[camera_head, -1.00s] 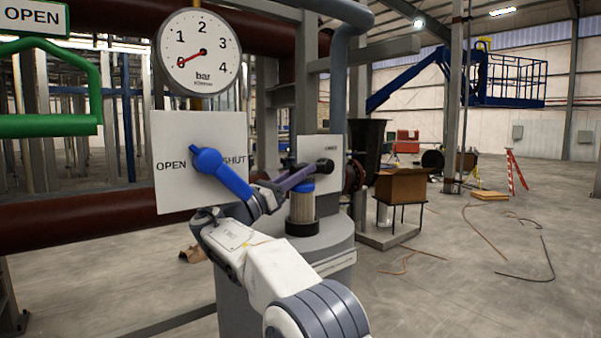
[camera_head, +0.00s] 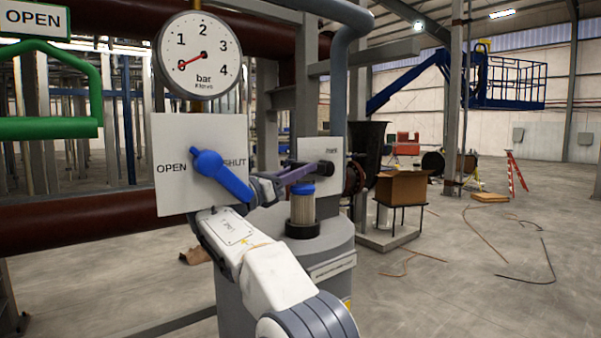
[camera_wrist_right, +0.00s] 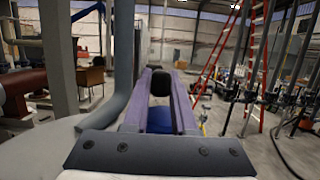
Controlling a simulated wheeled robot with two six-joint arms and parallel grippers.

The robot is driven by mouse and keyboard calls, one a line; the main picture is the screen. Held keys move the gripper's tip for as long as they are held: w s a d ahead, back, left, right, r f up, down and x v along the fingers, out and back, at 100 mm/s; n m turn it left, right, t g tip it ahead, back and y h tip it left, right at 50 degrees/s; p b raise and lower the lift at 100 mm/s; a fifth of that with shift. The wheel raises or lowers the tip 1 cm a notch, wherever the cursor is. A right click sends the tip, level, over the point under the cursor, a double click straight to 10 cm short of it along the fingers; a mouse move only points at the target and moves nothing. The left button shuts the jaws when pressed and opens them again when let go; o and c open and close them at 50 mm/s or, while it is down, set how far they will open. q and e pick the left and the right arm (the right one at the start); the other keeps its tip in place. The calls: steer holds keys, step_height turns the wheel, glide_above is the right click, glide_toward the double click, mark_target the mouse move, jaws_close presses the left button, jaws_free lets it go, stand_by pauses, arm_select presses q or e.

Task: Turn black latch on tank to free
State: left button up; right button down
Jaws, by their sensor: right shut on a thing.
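The black latch (camera_head: 326,168) sits at the upper back of the grey tank (camera_head: 330,248), in front of a small white sign with lettering too small to read. My right gripper (camera_head: 308,170) reaches it from the left, with its purple fingers nearly level. In the right wrist view the black latch (camera_wrist_right: 160,84) shows as a dark rounded end between the two fingers, and the gripper is shut on it. A blue-capped filter cylinder (camera_head: 302,208) stands upright on the tank below the fingers. In the right wrist view blue shows below the latch. My left gripper is not in view.
A blue lever (camera_head: 222,176) on a white OPEN/SHUT plate (camera_head: 170,135) is just left of my right gripper, pointing down right. A pressure gauge (camera_head: 199,55) above reads about 0. A grey pipe (camera_head: 338,90) stands behind the latch.

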steer(key=c, duration=0.7)
jaws_free()
steer(key=shift+f, duration=0.1)
